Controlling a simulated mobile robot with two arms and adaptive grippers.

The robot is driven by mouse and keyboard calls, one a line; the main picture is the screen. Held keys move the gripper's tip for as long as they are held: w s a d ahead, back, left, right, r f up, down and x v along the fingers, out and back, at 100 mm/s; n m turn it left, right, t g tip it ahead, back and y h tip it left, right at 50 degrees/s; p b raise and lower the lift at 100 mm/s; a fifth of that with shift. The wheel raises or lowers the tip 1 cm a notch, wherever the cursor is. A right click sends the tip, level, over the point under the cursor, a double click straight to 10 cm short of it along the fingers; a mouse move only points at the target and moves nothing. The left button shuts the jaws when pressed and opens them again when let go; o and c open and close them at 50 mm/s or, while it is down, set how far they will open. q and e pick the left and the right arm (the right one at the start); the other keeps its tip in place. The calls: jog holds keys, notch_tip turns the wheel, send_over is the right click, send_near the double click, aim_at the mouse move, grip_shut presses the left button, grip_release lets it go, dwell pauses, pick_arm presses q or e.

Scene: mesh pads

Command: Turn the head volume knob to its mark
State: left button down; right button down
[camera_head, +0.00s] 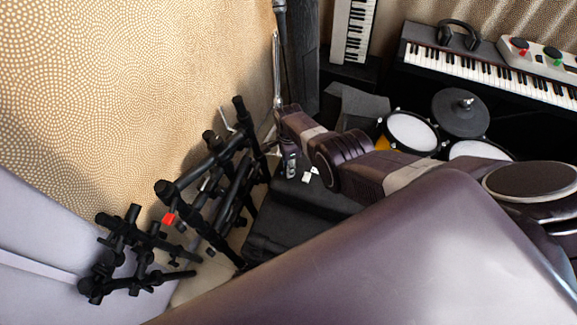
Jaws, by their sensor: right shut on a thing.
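My right arm comes in from the right, and its gripper (289,170) points down at the top of a black box-like unit (290,228). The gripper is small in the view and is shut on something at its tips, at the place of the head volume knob. The knob and its mark cannot be made out; the gripper and arm cover that spot. Small white pieces (311,175) show just right of the fingers. My left gripper is not in view.
Black stand frames (205,190) stand close to the left of the gripper, by the patterned wall (120,90). Drum pads (411,132) lie beyond my right arm. A keyboard (490,75) with headphones (459,36) and a white knob box (540,55) is at the upper right.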

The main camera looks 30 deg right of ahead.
jog(key=shift+d+r, duration=0.1)
jog(key=c, duration=1.7)
grip_release()
jog(key=shift+o, duration=0.2)
jog(key=shift+r, duration=0.8)
notch_tip(320, 180, up, 10)
jog(key=shift+r, duration=0.25)
jog(key=shift+s+f, duration=0.1)
